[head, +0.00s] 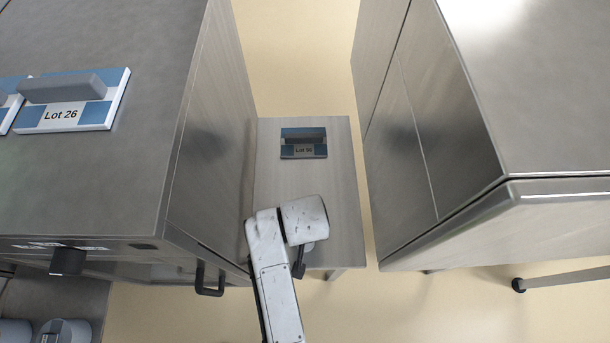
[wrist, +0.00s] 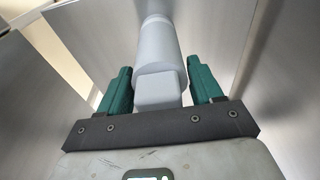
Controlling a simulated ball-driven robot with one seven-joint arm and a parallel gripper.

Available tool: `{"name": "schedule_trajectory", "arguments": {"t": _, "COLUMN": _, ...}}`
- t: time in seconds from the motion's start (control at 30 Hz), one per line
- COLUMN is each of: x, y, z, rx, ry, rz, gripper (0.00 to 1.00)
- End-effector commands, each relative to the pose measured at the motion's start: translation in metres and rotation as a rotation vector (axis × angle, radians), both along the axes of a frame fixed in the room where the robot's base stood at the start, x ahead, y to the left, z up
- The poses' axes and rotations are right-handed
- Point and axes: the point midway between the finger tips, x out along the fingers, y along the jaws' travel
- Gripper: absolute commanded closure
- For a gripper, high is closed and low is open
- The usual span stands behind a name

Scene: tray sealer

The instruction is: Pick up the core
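A pale grey core (wrist: 155,50), a cylinder with a narrower far end and a square block at its near end, shows in the wrist view. The green fingers of my gripper (wrist: 160,88) stand on either side of the block. They are very close to it, and I cannot tell whether they touch it. The core lines up with the gripper's middle. In the head view, my white arm hides the fingers and most of what is beneath them, above the front of a small table (head: 335,200).
Two steel cabinets flank the small table, one on the left (head: 130,170) and one on the right (head: 540,90). A Lot 38 tray (head: 303,151) lies at the table's back. A Lot 26 tray (head: 115,108) sits on the left cabinet. Grey cylinders (head: 75,332) stand at lower left.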

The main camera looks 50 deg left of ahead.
Motion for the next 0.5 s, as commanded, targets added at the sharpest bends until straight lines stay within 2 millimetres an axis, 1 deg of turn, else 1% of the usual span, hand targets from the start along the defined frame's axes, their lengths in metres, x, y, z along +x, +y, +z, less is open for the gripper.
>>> {"name": "schedule_trajectory", "arguments": {"t": 0.03, "x": 0.0, "y": 0.0, "z": 0.0001, "rx": 0.0, "ry": 0.0, "rz": 0.0, "gripper": 0.4}}
{"name": "schedule_trajectory", "arguments": {"t": 0.3, "x": 0.0, "y": 0.0001, "z": 0.0002, "rx": 0.0, "ry": 0.0, "rz": 0.0, "gripper": 0.66}}
{"name": "schedule_trajectory", "arguments": {"t": 0.4, "x": 0.0, "y": 0.0002, "z": 0.0004, "rx": 0.0, "ry": 0.0, "rz": 0.0, "gripper": 0.74}}
{"name": "schedule_trajectory", "arguments": {"t": 0.5, "x": 0.0, "y": 0.0002, "z": 0.0004, "rx": 0.0, "ry": 0.0, "rz": 0.0, "gripper": 0.74}}
